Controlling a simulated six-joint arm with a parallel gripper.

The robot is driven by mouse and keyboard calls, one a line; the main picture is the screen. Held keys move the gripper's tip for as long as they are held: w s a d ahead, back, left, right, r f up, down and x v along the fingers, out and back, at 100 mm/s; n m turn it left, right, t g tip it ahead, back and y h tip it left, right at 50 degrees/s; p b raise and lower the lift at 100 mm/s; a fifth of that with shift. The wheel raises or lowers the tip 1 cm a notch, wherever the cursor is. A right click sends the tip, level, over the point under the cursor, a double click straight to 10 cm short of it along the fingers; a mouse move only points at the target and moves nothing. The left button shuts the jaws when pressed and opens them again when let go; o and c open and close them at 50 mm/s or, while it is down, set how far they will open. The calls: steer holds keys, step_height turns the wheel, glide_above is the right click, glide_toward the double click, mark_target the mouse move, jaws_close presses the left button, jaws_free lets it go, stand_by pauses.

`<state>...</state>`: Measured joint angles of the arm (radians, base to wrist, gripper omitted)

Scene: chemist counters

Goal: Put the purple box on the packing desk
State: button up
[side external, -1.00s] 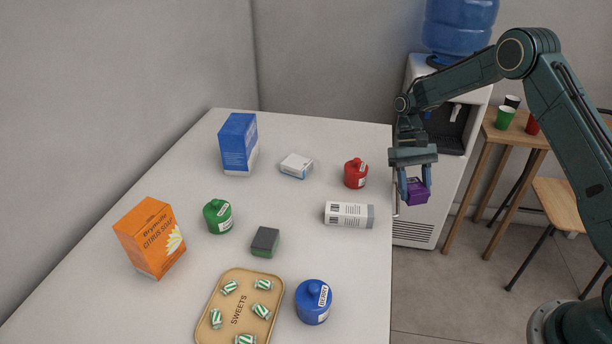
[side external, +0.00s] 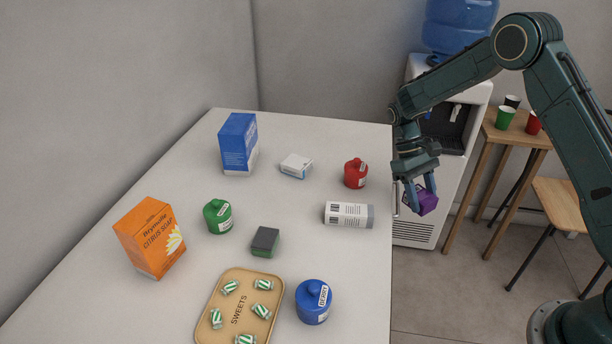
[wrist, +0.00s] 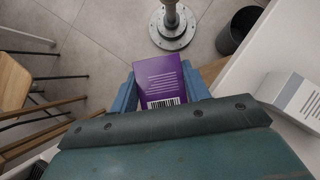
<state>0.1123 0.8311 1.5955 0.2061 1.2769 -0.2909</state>
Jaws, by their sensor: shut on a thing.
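My gripper (side external: 419,193) is shut on the purple box (side external: 427,201), holding it tilted in the air just past the right edge of the white counter (side external: 338,262). In the wrist view the purple box (wrist: 162,84) sits between the two blue fingers of my gripper (wrist: 160,88), with lines of print and a barcode facing the camera. Floor shows beyond the box. I cannot make out which surface is the packing desk.
On the counter stand a white bottle lying down (side external: 349,214), a red jar (side external: 355,173), a blue jar (side external: 313,301), a sweets tray (side external: 208,325), a green jar (side external: 217,216) and boxes. A water cooler (side external: 415,215) and wooden table (side external: 520,131) stand behind.

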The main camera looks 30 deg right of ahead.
steer(key=w+r+m+t, duration=0.1)
steer(key=w, duration=0.3)
steer(key=w+d+r+t, duration=0.1)
steer(key=w+r, duration=0.1)
steer(key=w, duration=0.2)
steer(key=w+r+m+t, duration=0.1)
steer(key=w+r+t, duration=0.1)
steer(key=w, duration=0.2)
steer(key=shift+d+r+m+y, duration=0.1)
steer(key=shift+d+m+y, duration=0.2)
steer(key=shift+d, duration=0.1)
steer(key=w+a+r+n+t+y, duration=0.2)
steer(key=w+a+r+n+t, duration=0.15)
steer(key=w+a+n, duration=0.35)
steer(key=w+a+r+n+t+y, duration=0.25)
steer(key=a+n+t, duration=0.2)
steer(key=a, duration=0.55)
steer(key=s+a+r+n+g+y, duration=0.3)
steer(key=a+r+n, duration=0.1)
steer(key=a+n, duration=0.15)
steer(key=s+a+r+n+g+y, duration=0.2)
steer(key=a+r+n+y, duration=0.15)
steer(key=a, duration=0.35)
glide_toward(268, 221)
steer(key=shift+x, duration=2.25)
steer(key=shift+w+a, duration=0.1)
steer(key=shift+w, duration=0.1)
